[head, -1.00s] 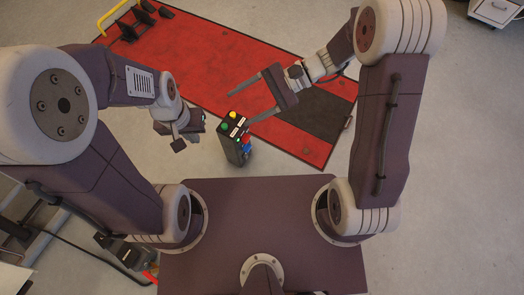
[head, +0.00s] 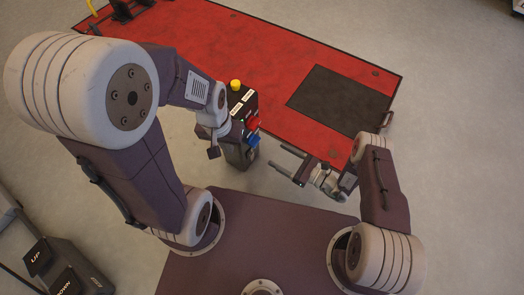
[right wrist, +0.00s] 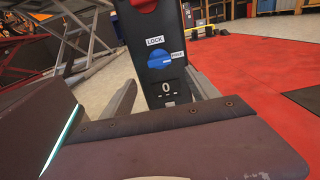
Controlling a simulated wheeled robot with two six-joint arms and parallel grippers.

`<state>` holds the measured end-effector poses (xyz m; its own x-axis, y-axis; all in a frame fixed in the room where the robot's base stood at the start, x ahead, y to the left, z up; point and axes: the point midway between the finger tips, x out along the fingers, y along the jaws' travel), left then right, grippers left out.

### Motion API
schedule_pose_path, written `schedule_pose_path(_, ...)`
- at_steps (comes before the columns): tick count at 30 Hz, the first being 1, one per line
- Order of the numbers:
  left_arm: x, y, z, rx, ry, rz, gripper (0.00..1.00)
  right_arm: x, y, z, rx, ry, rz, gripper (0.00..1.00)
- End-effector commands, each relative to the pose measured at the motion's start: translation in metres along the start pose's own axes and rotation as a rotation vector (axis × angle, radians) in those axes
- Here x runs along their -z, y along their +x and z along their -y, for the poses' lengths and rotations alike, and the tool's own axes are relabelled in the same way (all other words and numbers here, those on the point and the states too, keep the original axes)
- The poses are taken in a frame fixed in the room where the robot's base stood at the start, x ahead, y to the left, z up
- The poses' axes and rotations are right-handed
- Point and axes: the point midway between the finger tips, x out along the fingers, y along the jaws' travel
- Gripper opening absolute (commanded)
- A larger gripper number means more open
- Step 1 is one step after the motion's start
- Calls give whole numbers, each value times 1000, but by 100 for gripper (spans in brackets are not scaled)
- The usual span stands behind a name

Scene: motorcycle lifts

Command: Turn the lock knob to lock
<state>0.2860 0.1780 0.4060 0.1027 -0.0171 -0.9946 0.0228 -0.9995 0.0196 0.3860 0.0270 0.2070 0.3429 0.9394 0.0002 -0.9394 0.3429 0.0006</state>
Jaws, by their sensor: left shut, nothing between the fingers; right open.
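The blue lock knob (right wrist: 160,61) is on the dark face of a control post (right wrist: 151,22), below a LOCK label (right wrist: 155,40). Another label (right wrist: 178,54), too small to read surely, is at its right. The knob's ridge looks roughly sideways. The knob also shows in the head view (head: 253,139). My right gripper (head: 284,158) is open and empty, to the right of the post. In the right wrist view its fingers (right wrist: 161,80) lie apart either side of the post's lower face, not touching the knob. My left gripper (head: 212,152) is shut and empty at the post's left.
A red knob (head: 252,122) sits above the blue one, and a yellow button (head: 236,84) is on the post's top. The red lift platform (head: 330,55) lies behind the post. A pedal box marked UP and DOWN (head: 85,262) is at lower left. Floor at right is clear.

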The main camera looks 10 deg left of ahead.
Motion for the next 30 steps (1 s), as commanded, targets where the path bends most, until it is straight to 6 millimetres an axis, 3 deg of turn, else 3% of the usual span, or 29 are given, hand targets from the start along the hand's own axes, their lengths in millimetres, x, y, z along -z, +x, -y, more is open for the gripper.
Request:
schedule_pose_path(5, -1, 9, 0, 0, 0, -1, 0, 2, 15, -1, -6, 0, 0, 69)
schedule_pose_path(15, -5, 49, 1, 0, 0, 0, 0, 2, 80, -1, -5, -3, 0, 69)
schedule_pose_path(26, -5, 51, 1, 0, 0, 0, 0, -3, 91, 0, -2, 0, 0, 69)
schedule_pose_path(30, -5, 51, 1, 0, 0, 0, 0, -3, 91, 0, -1, 0, -1, 36)
